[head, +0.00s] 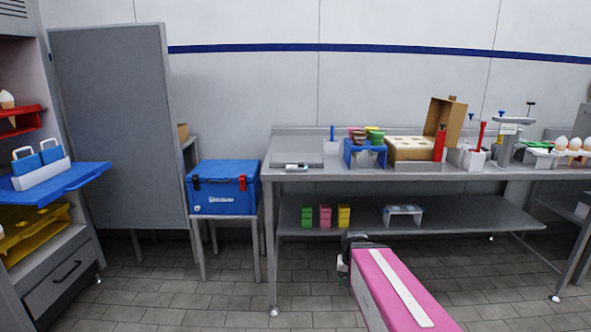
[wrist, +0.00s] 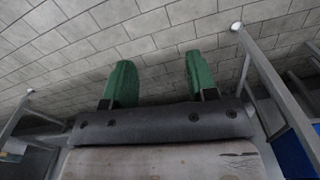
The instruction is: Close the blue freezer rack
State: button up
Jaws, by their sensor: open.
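The blue freezer rack (head: 80,180) is at the left edge of the head view, pulled out of the freezer so that its front sticks out. A white holder with two blue items with white handles (head: 38,160) stands on it. The freezer's tall grey door (head: 120,120) stands open to its right. My gripper (wrist: 161,80) shows in the wrist view with its two green fingers wide apart and nothing between them, over the tiled floor. It is far from the rack, on the side of the steel table. The rack is not clearly seen in the wrist view.
A red rack (head: 20,122) is above the blue one and a yellow rack (head: 35,235) below it. A blue cool box (head: 222,187) stands on a small stand. A long steel table (head: 350,178) fills the right. Tiled floor (head: 180,290) is free between.

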aim_at(39, 187)
jog(key=u, duration=1.75)
